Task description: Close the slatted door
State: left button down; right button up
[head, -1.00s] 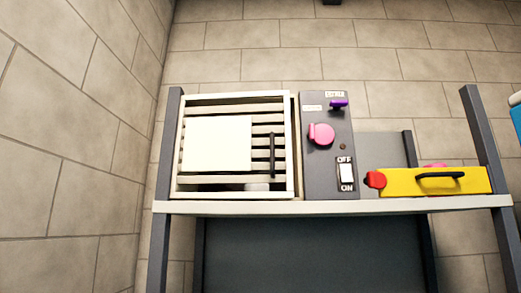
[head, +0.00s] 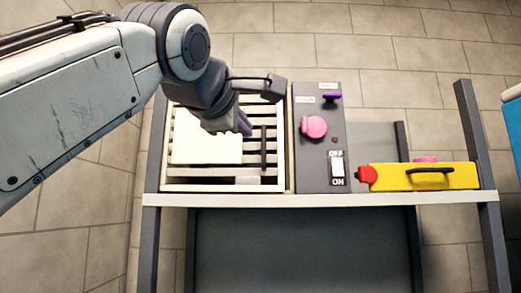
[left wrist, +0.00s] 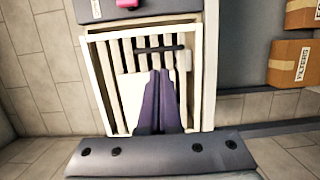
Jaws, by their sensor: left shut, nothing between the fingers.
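The slatted door (head: 222,187) is a cream frame with slats at the left of the bench, with a pale square panel (head: 205,147) on it and a black bar handle (head: 264,147) near its right side. A narrow gap shows along its right edge; I cannot tell how far it stands open. My left gripper (head: 243,122) is over the door's upper part, left of the handle, shut and empty. In the left wrist view its purple fingers (left wrist: 160,76) overlap the slats and point toward the handle (left wrist: 160,47); contact cannot be told. My right gripper is not in view.
Right of the door is a grey panel (head: 313,176) with a pink knob (head: 313,127), a purple knob (head: 331,96) and a white switch (head: 337,165). A yellow box (head: 460,176) with a black handle sits further right. Cardboard boxes (left wrist: 290,62) show in the left wrist view.

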aim_at(263, 147)
pick_arm(q)
jog(key=p+x, duration=0.2)
jog(key=x, duration=0.3)
jog(key=p+x, duration=0.2)
jog(key=x, duration=0.3)
jog(key=shift+a+r, duration=0.1)
jog(key=shift+r, duration=0.1)
jog(key=shift+w+f+p, duration=0.15)
jog(key=shift+w+p, duration=0.25)
jog(key=shift+w, duration=0.05)
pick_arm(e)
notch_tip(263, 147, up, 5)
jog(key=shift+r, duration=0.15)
